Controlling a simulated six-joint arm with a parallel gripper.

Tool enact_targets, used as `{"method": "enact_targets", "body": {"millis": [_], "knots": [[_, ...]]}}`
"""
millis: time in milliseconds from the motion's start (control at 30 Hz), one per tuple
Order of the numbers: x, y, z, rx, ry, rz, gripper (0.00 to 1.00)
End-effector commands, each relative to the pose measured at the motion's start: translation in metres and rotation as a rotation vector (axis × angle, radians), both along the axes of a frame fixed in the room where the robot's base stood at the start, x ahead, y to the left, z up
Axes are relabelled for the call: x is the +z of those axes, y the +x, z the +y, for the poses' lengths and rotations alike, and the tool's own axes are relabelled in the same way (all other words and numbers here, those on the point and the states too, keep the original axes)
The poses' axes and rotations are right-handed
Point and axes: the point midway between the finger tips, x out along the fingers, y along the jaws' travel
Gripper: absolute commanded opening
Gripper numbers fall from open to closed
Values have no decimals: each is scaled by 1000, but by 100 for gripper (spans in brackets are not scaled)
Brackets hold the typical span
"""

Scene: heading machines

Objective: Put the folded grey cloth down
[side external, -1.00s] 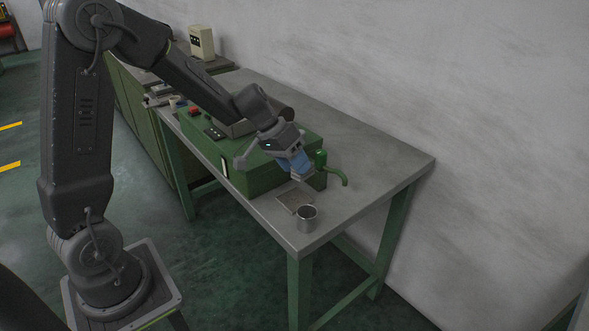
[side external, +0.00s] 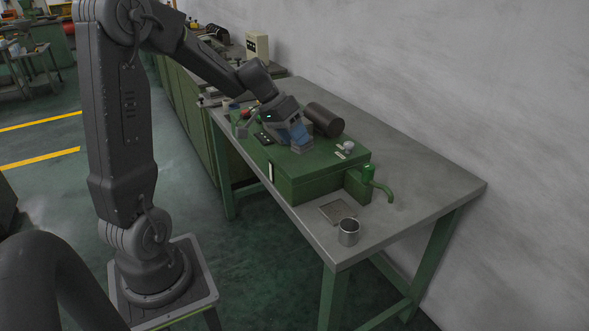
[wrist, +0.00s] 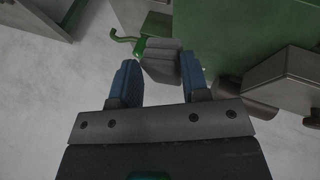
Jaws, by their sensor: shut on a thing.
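The folded grey cloth (wrist: 162,62) is a thick layered pad in the wrist view. It lies between the blue fingertips of my gripper (wrist: 160,72), which is shut on it. In the side view my gripper (side external: 298,140) is over the top of the green machine box (side external: 322,168), pointing down and toward the picture's right. The cloth's grey end (side external: 302,150) shows below the blue fingers, close to the box top. I cannot tell whether it touches the box.
A dark cylinder (side external: 324,120) lies just behind my gripper. A small knob (side external: 348,146) is on the box top, and a green spout (side external: 382,189) sticks out at its right end. A metal cup (side external: 348,232) and square plate (side external: 336,211) are on the grey bench (side external: 425,195), whose right part is clear.

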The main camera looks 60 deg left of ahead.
Motion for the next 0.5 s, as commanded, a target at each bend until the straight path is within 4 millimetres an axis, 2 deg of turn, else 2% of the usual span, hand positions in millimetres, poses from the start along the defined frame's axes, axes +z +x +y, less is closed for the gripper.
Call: {"method": "enact_targets", "body": {"millis": [33, 200, 400, 500], "knots": [[10, -15, 22, 31, 10, -3, 4], [32, -63, 69, 91, 33, 15, 4], [46, -101, 94, 135, 45, 37, 4], [47, -108, 97, 142, 47, 42, 4]]}}
